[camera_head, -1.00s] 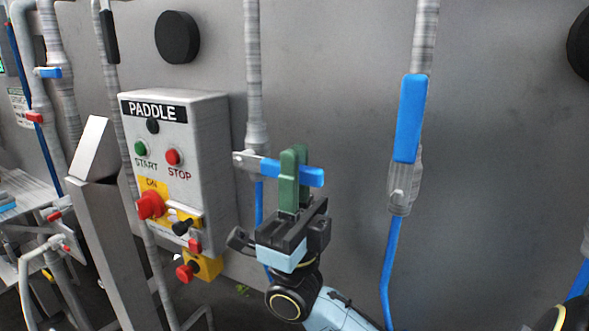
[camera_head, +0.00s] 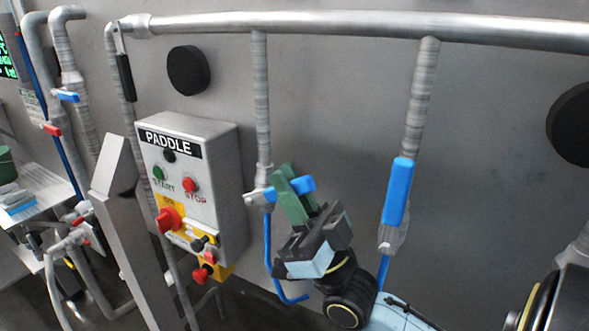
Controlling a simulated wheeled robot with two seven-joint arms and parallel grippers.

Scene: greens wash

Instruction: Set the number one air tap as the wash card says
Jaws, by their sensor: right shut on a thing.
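Two air taps with blue lever handles are on vertical pipes; no tap number is readable. The left tap's blue handle (camera_head: 304,185) points right across its pipe, sloping slightly up. The right tap's blue handle (camera_head: 398,192) lies along its pipe, nearly upright. My right gripper (camera_head: 293,188) has green fingers shut on the left tap's handle. The fingers hide its middle, and the gripper tilts to the left. My left gripper is not in view. No readable wash card shows.
The grey PADDLE control box (camera_head: 215,150), with start and stop buttons and a red knob, stands close left of the held tap. A horizontal pipe (camera_head: 350,25) crosses above. Pipes with small blue and red levers are at far left.

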